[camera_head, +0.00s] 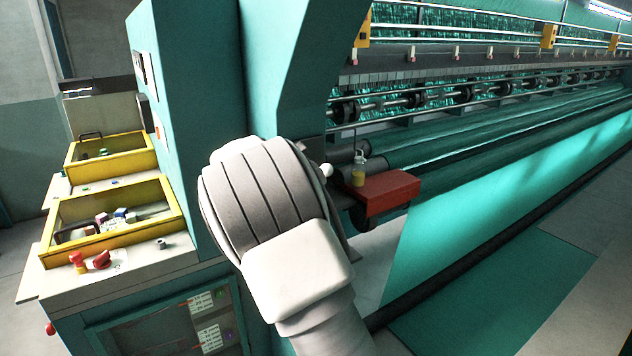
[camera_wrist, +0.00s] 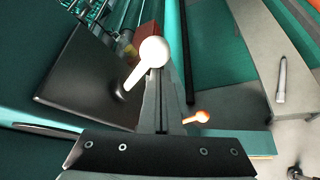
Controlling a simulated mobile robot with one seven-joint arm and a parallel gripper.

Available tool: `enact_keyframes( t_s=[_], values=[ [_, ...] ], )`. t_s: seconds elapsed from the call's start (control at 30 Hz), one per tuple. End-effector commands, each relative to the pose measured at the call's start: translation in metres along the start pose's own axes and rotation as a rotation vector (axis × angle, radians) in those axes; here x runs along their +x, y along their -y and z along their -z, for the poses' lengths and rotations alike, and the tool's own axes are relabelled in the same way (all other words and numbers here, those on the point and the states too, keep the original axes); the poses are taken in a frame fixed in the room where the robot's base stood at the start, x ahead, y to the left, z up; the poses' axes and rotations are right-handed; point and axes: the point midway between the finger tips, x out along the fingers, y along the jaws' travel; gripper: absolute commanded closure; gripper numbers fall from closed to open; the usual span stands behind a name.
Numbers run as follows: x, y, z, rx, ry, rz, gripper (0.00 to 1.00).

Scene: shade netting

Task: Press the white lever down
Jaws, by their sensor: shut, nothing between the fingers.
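The white lever (camera_wrist: 152,51) shows in the wrist view as a ball knob on a short tapered shaft rising from a dark plate. Its white knob (camera_head: 327,170) also shows in the head view, just right of my arm. My gripper (camera_wrist: 161,78) is shut and empty, its fingers pointing at the lever. The fingertips lie at or just below the knob in the picture; I cannot tell whether they touch it. In the head view my large white arm links hide the gripper and the lever's base.
A red box (camera_head: 388,191) with a small bottle (camera_head: 358,176) on it stands right of the knob. An orange-tipped lever (camera_wrist: 198,117) is right of my fingers in the wrist view. A yellow-framed control panel (camera_head: 112,220) is at left. Teal netting rollers (camera_head: 480,125) extend right.

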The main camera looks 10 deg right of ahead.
Motion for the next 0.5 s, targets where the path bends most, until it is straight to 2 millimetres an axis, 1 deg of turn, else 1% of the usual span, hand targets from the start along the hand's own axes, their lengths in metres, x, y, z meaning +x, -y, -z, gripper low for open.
enact_keyframes(
  t_s=[0.03, 0.17, 0.2, 0.3, 0.5],
  values=[
    [0.006, 0.007, 0.011, -0.003, 0.000, 0.003, 1.00],
    [0.018, 0.021, 0.030, -0.004, 0.000, 0.009, 1.00],
    [0.004, 0.013, 0.028, 0.000, -0.003, 0.003, 1.00],
    [-0.022, 0.007, 0.028, 0.000, -0.003, 0.003, 1.00],
    [-0.060, -0.001, 0.030, -0.001, -0.003, 0.007, 1.00]
  ],
)
